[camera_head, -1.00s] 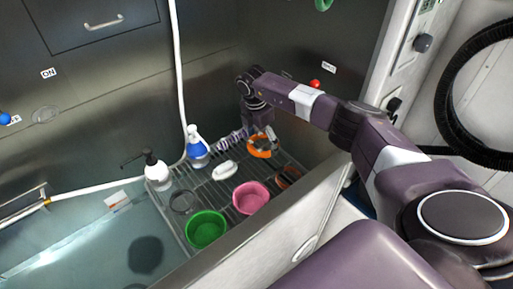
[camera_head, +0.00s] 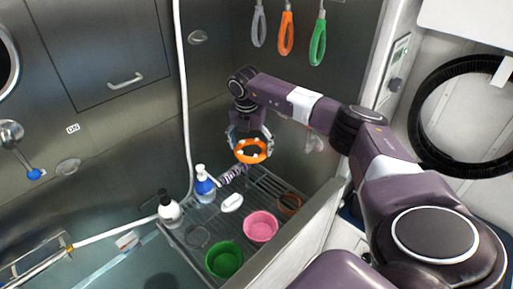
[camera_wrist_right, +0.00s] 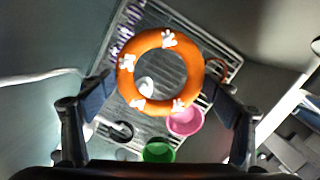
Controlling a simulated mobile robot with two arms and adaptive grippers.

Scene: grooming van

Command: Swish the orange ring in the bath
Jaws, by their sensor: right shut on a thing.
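The orange ring (camera_head: 253,158) has white paw prints, seen in the right wrist view (camera_wrist_right: 192,88). My right gripper (camera_head: 249,145) is shut on it and holds it above the back part of the rack. In the right wrist view the gripper's fingers (camera_wrist_right: 160,100) stand on either side of the ring. The bath (camera_head: 130,272) is at the lower left in the head view, with bluish water; most of it is cut off by the frame. My left gripper is not in view.
On the wire rack (camera_head: 262,188) stand a green bowl (camera_head: 224,261), a pink bowl (camera_head: 261,227), a blue-and-white pump bottle (camera_head: 204,183) and a white bar (camera_head: 232,203). A white hose (camera_head: 183,100) hangs behind.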

